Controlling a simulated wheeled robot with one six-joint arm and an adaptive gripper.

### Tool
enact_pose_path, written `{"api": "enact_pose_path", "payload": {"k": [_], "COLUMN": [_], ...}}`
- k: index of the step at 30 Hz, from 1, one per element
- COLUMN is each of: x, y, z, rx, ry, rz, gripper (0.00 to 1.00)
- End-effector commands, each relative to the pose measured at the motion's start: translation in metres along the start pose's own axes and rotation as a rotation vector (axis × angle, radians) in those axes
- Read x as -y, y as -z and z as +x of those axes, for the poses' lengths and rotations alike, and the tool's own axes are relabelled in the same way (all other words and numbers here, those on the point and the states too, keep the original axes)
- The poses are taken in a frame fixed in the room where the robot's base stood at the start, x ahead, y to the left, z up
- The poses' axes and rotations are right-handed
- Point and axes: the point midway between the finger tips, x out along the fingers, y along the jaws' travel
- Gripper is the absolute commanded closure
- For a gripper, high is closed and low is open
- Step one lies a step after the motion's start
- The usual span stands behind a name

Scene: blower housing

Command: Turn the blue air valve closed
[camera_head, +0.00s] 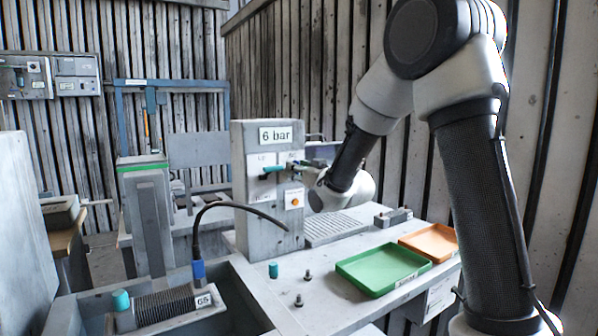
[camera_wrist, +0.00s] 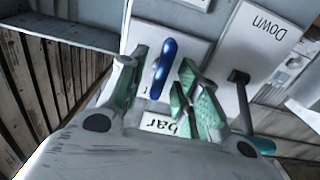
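The blue air valve handle (camera_wrist: 163,62) shows in the wrist view as a slim bar on a pale plate, tilted slightly in the picture. My gripper (camera_wrist: 162,70) is open, with one green-padded finger on each side of the handle. Gaps show between the handle and both fingers, so it does not look gripped. In the head view, my gripper (camera_head: 299,166) is at the front of the grey panel (camera_head: 240,205) marked "6 bar". The valve there is mostly hidden by my gripper and cannot be made out clearly.
A teal-handled lever (camera_wrist: 258,143) sits beside the valve, near the "Down" plate (camera_wrist: 262,45). It also shows in the head view (camera_head: 272,170). An orange button (camera_head: 295,202) is lower on the panel. A green tray (camera_head: 383,268) and an orange tray (camera_head: 430,242) lie on the bench.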

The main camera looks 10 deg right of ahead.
Motion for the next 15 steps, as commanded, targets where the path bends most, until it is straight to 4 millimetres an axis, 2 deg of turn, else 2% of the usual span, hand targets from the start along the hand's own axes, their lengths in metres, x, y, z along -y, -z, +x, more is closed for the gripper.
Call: {"api": "enact_pose_path", "payload": {"k": [6, 11, 15], "x": [0.0000, 0.0000, 0.0000], "y": [0.0001, 0.0001, 0.0002], "z": [0.0002, 0.0001, 0.0000], "rx": [0.000, 0.000, 0.000], "ry": [0.000, 0.000, 0.000], "rz": [0.000, 0.000, 0.000], "gripper": [0.69, 0.98, 1.00]}}
